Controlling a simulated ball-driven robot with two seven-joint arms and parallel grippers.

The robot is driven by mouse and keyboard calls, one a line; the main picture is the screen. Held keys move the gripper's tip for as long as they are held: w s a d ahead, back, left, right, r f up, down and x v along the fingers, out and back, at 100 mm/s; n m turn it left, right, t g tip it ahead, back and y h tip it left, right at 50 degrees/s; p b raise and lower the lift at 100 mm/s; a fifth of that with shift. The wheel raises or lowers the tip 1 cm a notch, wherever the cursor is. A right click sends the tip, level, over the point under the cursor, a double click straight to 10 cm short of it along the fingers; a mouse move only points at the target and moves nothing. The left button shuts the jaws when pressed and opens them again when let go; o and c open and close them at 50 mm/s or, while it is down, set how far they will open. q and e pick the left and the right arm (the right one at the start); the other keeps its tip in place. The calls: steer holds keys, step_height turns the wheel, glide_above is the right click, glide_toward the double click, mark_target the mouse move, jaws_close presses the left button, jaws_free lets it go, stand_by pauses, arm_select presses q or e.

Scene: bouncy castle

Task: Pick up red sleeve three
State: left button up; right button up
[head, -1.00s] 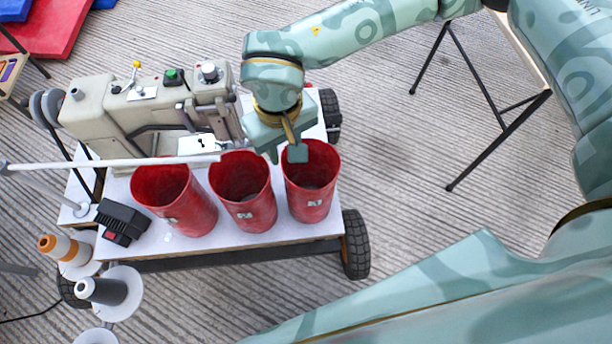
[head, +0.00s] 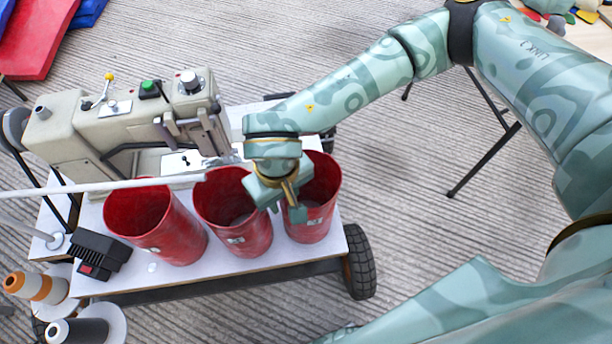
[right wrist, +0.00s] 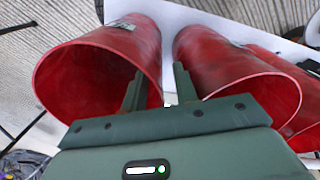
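Three red open-topped sleeves stand in a row on the white cart top: the left sleeve (head: 155,222), the middle sleeve (head: 240,236) and the right sleeve (head: 314,222). Each has a small pale label, too small to read. My right gripper (head: 284,207) is open at the rims of the middle and right sleeves. In the right wrist view, its two fingers (right wrist: 160,92) are apart with nothing clearly between them. The right sleeve (right wrist: 100,70) is on the left there and the middle sleeve (right wrist: 240,75) on the right. I cannot tell whether a fingertip is inside a sleeve. My left gripper is not in view.
A beige sewing machine (head: 75,135) stands behind the sleeves at left. A pale rod (head: 120,184) crosses close to the left sleeve. A black pedal-like box (head: 100,255) and thread spools (head: 35,287) are at front left.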

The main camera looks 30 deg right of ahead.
jaws_close()
